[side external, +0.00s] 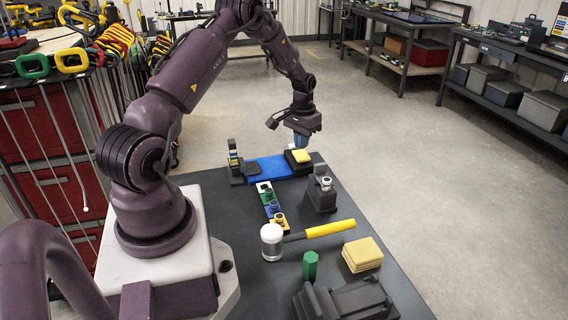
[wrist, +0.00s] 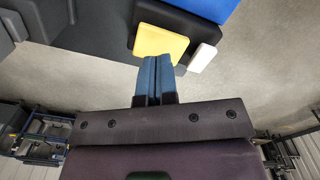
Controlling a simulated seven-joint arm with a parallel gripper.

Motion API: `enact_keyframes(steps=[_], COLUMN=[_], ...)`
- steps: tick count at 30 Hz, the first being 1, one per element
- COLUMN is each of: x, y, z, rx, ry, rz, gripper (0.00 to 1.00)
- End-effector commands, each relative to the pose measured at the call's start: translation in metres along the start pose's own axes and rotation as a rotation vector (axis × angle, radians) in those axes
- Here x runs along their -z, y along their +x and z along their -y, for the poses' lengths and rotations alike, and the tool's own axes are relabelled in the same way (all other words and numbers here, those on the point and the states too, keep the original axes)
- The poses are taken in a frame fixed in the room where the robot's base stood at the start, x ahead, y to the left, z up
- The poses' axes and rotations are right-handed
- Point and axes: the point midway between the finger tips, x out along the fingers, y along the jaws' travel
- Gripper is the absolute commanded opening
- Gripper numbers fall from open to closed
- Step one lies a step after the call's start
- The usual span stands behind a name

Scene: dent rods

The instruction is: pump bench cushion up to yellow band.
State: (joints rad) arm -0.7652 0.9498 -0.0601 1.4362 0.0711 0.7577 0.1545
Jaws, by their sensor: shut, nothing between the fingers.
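My gripper (side external: 300,142) is shut and empty, with its blue fingers pointing down just above a yellow pad (side external: 301,156) on a black base. In the wrist view the closed fingertips (wrist: 155,59) overlap the near edge of the yellow pad (wrist: 160,42); I cannot tell whether they touch it. A small upright post with coloured bands (side external: 234,157) stands at the left end of the blue mat (side external: 270,168), with a dark block (side external: 251,168) beside it. The level on the post is too small to read. I cannot tell which part is the cushion.
A white block (wrist: 202,57) sits beside the black base.

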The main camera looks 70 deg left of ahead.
Motion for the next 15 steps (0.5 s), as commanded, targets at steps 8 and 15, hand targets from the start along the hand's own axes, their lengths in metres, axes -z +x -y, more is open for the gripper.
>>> enact_keyframes(steps=[8, 15], x=[0.0, 0.0], y=[0.006, 0.014], z=[0.0, 0.0], rx=[0.0, 0.0], ry=[0.0, 0.0], rz=[0.0, 0.001], gripper=[0.0, 0.0])
